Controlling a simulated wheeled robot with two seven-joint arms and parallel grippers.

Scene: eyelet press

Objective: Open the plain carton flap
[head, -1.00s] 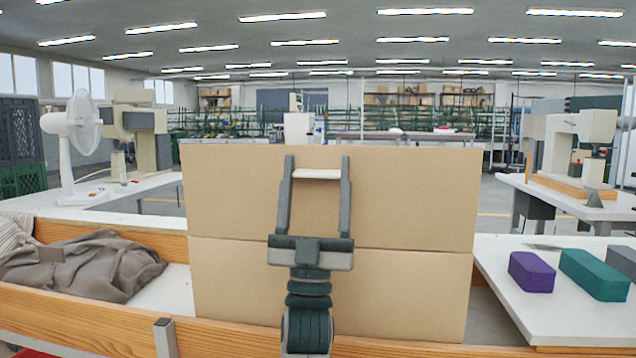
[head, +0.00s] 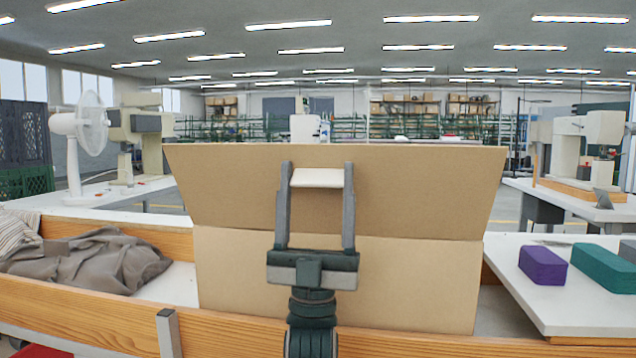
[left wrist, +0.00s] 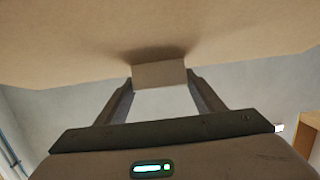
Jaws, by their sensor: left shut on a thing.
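The plain brown carton (head: 410,285) stands behind a wooden rail. Its carton flap (head: 400,192) rises from a crease along the carton's top edge and leans towards me, its free edge wider than the crease. A pale tab (head: 317,178) sticks out of the flap's upper middle. My left gripper (head: 317,170) is shut on this tab, one finger on each side. In the left wrist view the tab (left wrist: 160,74) sits between the fingertips, below the underside of the flap (left wrist: 70,50). The inside of the carton is hidden. My right gripper is not in view.
A wooden rail (head: 90,322) runs along the front. Grey cloth (head: 85,262) lies left of the carton. A purple block (head: 543,265) and a teal block (head: 603,268) lie on the white table (head: 520,300) at right. A white fan (head: 85,135) stands at back left.

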